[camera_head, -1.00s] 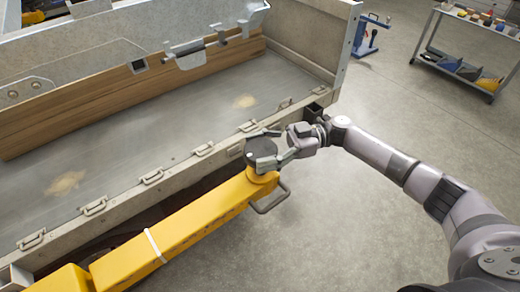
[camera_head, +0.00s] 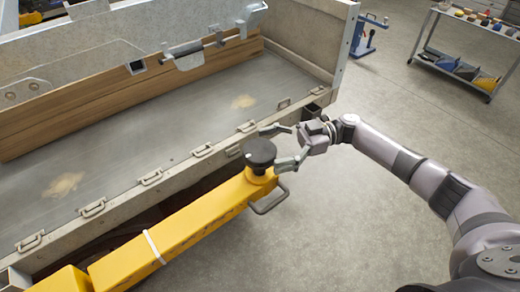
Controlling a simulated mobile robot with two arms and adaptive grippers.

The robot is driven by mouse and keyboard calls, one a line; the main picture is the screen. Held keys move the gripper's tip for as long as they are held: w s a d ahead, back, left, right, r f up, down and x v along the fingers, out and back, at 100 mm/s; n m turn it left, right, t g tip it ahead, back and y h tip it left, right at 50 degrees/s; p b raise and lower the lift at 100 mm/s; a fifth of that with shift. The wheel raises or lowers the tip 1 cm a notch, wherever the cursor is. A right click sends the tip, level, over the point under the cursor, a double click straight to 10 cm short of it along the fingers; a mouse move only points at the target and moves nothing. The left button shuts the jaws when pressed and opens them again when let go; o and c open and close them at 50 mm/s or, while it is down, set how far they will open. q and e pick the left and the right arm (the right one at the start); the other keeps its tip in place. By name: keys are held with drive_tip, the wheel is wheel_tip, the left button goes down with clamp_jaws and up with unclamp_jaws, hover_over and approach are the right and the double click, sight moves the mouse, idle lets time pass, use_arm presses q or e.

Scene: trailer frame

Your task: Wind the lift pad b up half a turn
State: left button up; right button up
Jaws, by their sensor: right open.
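A round black lift pad (camera_head: 260,151) sits on the end of a yellow lift arm (camera_head: 190,220), beside the trailer's side rail. A small light mark shows near the pad's left edge. My right gripper (camera_head: 281,146) is open, just to the right of the pad. Its two fingers are spread, one toward the rail and one near the pad's right side. It holds nothing. I cannot tell whether the nearer finger touches the arm's end. My left gripper is not in view.
The trailer frame (camera_head: 150,179) with several metal loops along its rail runs beside the lift arm. A black handle loop (camera_head: 270,200) sticks out from the arm's end. A tool cart (camera_head: 462,66) and a blue stand (camera_head: 370,35) are at the back right.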

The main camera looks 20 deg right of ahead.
drive_tip(key=d, duration=0.8)
drive_tip(key=shift+d, duration=0.35)
